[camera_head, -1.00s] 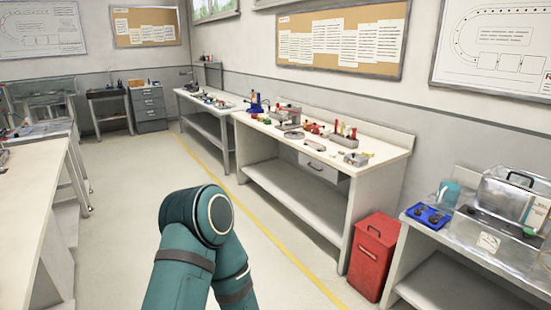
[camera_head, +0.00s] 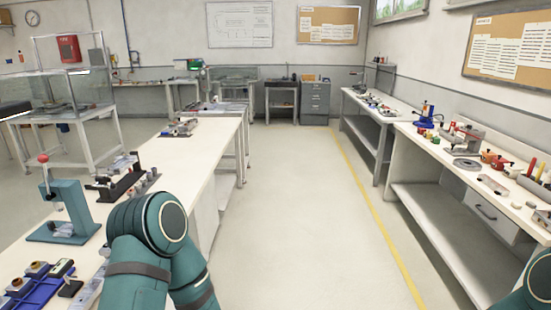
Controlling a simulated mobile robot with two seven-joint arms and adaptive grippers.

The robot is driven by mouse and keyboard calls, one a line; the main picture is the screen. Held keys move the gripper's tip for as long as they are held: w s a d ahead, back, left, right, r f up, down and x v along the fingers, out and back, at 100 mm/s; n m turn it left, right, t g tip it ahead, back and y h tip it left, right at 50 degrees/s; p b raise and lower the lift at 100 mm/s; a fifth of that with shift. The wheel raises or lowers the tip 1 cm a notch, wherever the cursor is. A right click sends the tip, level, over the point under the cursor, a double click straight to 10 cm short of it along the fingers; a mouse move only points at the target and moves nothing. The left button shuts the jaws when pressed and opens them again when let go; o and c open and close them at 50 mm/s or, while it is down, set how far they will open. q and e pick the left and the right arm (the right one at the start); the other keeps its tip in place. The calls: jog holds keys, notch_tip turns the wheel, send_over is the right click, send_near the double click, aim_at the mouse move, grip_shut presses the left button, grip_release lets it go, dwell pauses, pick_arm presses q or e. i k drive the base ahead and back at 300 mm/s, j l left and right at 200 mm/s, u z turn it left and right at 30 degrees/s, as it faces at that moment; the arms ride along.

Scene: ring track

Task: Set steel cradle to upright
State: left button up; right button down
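I cannot pick out the steel cradle with certainty among the small parts on the benches. A grey metal fixture (camera_head: 182,127) sits on the far part of the left bench, and a dark fixture with metal parts (camera_head: 122,180) sits nearer on it; I cannot tell whether either is the cradle. One teal arm of mine rises at lower centre-left in front of the left bench, and a piece of another shows at the lower right edge. Neither gripper is in view.
The long left bench (camera_head: 205,148) carries a teal press (camera_head: 68,212) and a blue tray (camera_head: 40,285). The right bench (camera_head: 420,140) holds several tools. A clear floor aisle (camera_head: 300,210) with a yellow line runs between them. Grey drawers (camera_head: 315,102) stand at the back.

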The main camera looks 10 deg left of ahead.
aim_at(111, 170)
jog(key=i+l+u, duration=0.1)
jog(key=u, duration=0.35)
jog(key=i+l+u, duration=0.15)
jog(key=u, duration=0.25)
jog(key=i+l+u, duration=0.2)
jog(key=u, duration=0.25)
jog(key=i+l+u, duration=0.4)
jog(key=l+u, duration=0.2)
jog(key=i+l+u, duration=0.25)
jog(key=l, duration=0.35)
jog(key=l+u, duration=0.2)
jog(key=l, duration=0.45)
jog(key=l+u, duration=0.25)
jog(key=l, duration=0.4)
